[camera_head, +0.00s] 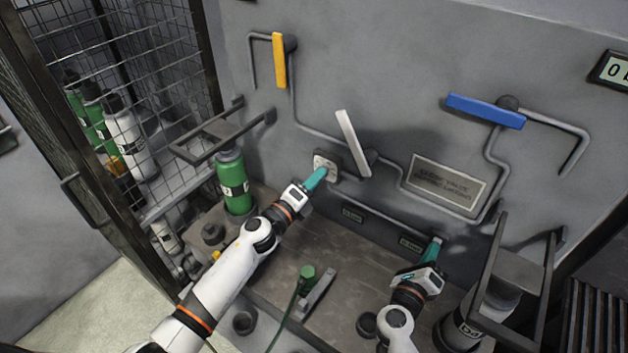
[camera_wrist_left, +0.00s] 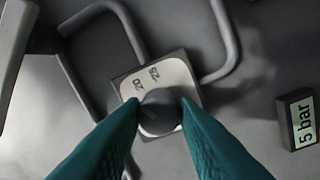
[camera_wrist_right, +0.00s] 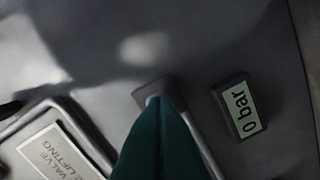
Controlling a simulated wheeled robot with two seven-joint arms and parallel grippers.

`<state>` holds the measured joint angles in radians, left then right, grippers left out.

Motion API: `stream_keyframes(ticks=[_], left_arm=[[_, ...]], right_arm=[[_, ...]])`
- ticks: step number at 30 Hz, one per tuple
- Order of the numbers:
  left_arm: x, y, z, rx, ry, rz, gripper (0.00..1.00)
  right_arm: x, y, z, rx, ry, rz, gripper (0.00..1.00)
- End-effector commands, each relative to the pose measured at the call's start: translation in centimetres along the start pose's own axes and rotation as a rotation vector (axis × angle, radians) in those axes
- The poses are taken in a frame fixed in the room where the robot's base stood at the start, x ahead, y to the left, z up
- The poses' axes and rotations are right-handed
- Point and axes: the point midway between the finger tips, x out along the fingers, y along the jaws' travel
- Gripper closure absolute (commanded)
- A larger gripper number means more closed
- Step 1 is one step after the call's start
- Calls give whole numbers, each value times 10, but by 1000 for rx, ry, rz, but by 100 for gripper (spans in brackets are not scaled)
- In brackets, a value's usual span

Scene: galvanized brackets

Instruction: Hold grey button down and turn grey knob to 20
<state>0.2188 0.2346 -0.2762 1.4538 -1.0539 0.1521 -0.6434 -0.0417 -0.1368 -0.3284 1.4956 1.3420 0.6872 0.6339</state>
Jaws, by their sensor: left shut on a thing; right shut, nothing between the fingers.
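The grey knob (camera_wrist_left: 160,117) sits on a pale dial plate (camera_wrist_left: 180,73) on the wall. The numbers 20 and 25 show above it; its pointer is not clear. My left gripper (camera_wrist_left: 160,104) is shut on the knob, one finger on each side. In the head view the left gripper (camera_head: 318,178) reaches the dial plate (camera_head: 325,162). My right gripper (camera_head: 437,241) is shut and empty, its tips at the wall. In the right wrist view its tips (camera_wrist_right: 158,102) overlap a small grey square mount (camera_wrist_right: 150,87). The button is mostly hidden there; contact and pressing cannot be told.
A "5 bar" display (camera_wrist_left: 300,119) and a "0 bar" display (camera_wrist_right: 239,106) are on the wall. White (camera_head: 349,138), yellow (camera_head: 279,61) and blue (camera_head: 486,110) levers stick out above. A green bottle (camera_head: 233,185) stands left; grey bracket bars (camera_head: 545,285) project at right.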

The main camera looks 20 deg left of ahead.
Motion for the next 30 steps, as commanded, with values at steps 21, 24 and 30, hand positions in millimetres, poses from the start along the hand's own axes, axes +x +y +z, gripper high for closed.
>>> stream_keyframes(ticks=[21, 24, 30], left_arm=[[0, 0, -1, 23, -1, -1, 50], [0, 0, -1, 23, -1, 0, 50], [-3, 0, 0, 22, -2, -1, 50]], right_arm=[[0, 1, 0, 0, -1, 2, 100], [0, 0, 0, 0, -1, 1, 100], [0, 0, 0, 0, 0, 1, 100]])
